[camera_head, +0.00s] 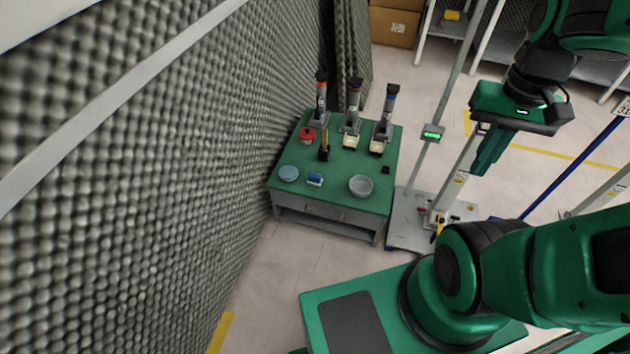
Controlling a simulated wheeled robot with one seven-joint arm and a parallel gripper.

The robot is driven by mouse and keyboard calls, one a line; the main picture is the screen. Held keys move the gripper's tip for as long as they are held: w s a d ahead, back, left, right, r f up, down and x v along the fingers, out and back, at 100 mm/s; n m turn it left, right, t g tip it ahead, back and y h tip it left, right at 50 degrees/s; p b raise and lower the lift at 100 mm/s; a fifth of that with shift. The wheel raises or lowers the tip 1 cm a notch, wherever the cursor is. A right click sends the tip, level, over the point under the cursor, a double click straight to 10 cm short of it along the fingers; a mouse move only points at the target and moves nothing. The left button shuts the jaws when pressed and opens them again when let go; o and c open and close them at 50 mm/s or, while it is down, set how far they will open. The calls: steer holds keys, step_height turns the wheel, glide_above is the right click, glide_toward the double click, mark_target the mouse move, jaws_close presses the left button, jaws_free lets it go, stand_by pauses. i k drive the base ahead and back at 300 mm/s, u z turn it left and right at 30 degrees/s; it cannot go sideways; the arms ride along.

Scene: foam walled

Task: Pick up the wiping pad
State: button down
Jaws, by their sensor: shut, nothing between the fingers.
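A small blue and white block (315,180), which looks like the wiping pad, lies near the front edge of the green-topped table (335,187). It sits between a light blue round dish (288,173) and a grey bowl (361,186). My gripper (479,170) hangs in the air to the right of the table, well apart from the pad. Its fingers point down and are together, with nothing held.
Several upright tools (352,105) stand along the table's back, with a red round item (307,135) and a dark holder (324,150) before them. A textured foam wall (130,170) borders the left. A thin pole stand (431,133) rises between my gripper and the table.

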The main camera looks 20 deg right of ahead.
mark_target(314, 179)
steer(key=z, duration=0.05)
steer(key=k, duration=0.6)
steer(key=u, duration=0.1)
steer(key=i, duration=1.1)
steer(key=z, duration=0.65)
steer(key=i, duration=0.5)
steer(key=z, duration=0.35)
